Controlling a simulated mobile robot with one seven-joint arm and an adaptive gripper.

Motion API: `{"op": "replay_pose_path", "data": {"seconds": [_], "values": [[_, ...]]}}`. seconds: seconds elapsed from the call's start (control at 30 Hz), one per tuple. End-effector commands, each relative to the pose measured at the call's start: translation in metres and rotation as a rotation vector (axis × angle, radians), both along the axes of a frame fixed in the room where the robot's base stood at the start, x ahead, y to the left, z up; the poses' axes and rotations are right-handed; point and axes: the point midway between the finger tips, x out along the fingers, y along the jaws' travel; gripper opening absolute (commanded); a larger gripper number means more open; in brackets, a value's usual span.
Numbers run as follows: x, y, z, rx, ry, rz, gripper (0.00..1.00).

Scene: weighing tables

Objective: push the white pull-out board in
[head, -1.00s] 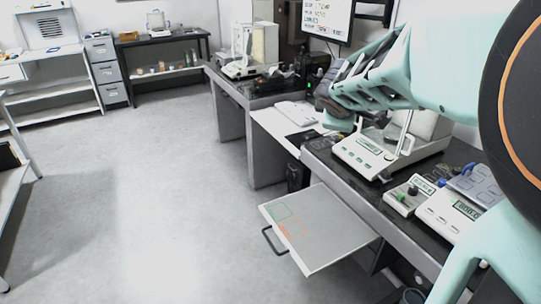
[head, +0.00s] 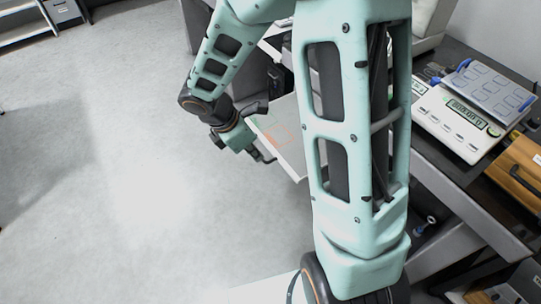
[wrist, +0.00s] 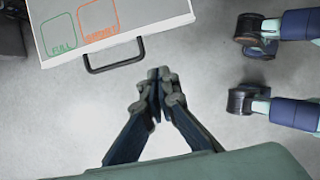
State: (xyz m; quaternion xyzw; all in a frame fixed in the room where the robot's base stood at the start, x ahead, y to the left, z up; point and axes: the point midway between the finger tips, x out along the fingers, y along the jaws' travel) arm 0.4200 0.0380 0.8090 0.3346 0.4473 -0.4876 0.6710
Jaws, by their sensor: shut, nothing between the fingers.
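The white pull-out board (head: 287,140) sticks out from under the bench. My arm covers much of it in the head view. In the wrist view the board (wrist: 150,14) shows at the top, with a green square marked FULL and an orange square. Its black bar handle (wrist: 112,66) faces my gripper. My gripper (wrist: 157,76) is shut and empty, its tips over the floor, just outside the front edge and a little right of the handle's middle. I cannot tell whether it touches the handle. In the head view my gripper's end is low beside the board's front.
The dark bench (head: 455,185) runs along the right. A balance (head: 462,122) with a lit display and a grey tray with blue handles (head: 490,84) stand on it. A wooden case (head: 520,170) is at the right edge. The grey floor (head: 120,170) on the left is clear.

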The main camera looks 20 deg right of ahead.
Motion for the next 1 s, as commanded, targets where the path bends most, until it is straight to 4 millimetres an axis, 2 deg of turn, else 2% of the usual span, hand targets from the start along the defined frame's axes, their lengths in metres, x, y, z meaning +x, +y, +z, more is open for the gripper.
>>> {"op": "replay_pose_path", "data": {"seconds": [0.17, 0.27, 0.63, 0.8, 1.0], "values": [[-0.004, -0.001, -0.014, 0.000, 0.020, 0.008, 0.00], [-0.003, -0.006, -0.029, 0.000, 0.020, 0.010, 0.00], [0.006, -0.034, -0.102, 0.000, 0.018, 0.008, 0.00], [0.016, -0.058, -0.095, 0.001, 0.013, 0.005, 0.00], [0.020, -0.070, -0.095, 0.002, 0.013, 0.007, 0.00]]}}
